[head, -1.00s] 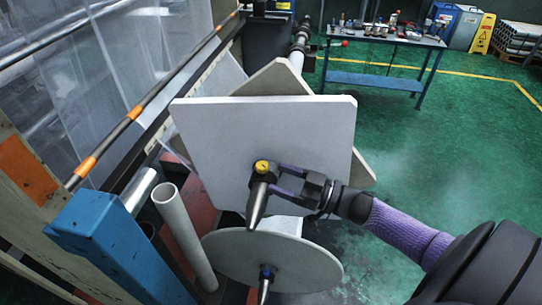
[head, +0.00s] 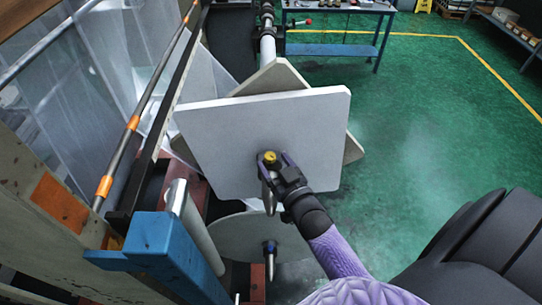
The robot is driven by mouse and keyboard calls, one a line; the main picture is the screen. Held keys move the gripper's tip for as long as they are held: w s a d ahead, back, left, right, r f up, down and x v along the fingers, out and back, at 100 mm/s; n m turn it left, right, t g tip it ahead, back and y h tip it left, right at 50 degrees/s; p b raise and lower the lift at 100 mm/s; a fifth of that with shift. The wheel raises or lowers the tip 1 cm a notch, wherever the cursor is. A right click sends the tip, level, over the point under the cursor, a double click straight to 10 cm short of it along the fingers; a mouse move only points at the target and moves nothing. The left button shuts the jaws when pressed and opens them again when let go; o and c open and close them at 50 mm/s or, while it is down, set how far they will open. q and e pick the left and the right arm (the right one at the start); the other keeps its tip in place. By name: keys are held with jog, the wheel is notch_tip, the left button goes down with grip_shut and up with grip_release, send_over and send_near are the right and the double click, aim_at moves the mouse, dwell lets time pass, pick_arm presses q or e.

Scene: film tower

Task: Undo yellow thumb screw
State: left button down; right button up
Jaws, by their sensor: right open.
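The yellow thumb screw (head: 269,157) sits on the metal shaft end in front of a pale square plate (head: 225,130). My right gripper (head: 273,163) comes in from the lower right and is open, with its fingers on either side of the screw. I cannot tell whether the fingers touch it. The tapered metal shaft tip (head: 270,195) points down below the screw, partly hidden by the gripper. My left gripper is not in view.
A round grey disc (head: 240,240) with its own dark blue and metal shaft end (head: 270,258) lies below the plate. A blue post (head: 160,255) and a pale tube (head: 200,235) stand at the left. A blue workbench (head: 335,48) is at the back.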

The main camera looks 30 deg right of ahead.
jog(key=shift+w+d, duration=0.2)
jog(key=shift+w, duration=0.9)
grip_shut()
jog(key=shift+d+n+y, duration=0.15)
jog(key=shift+n+y, duration=0.75)
jog(key=shift+y, duration=0.4)
jog(key=n+y, duration=0.2)
jog(key=y, duration=0.1)
jog(key=shift+b, duration=0.4)
jog(key=shift+n+g+y, duration=0.4)
jog(key=shift+y, duration=0.4)
grip_release()
jog(key=shift+s, duration=0.1)
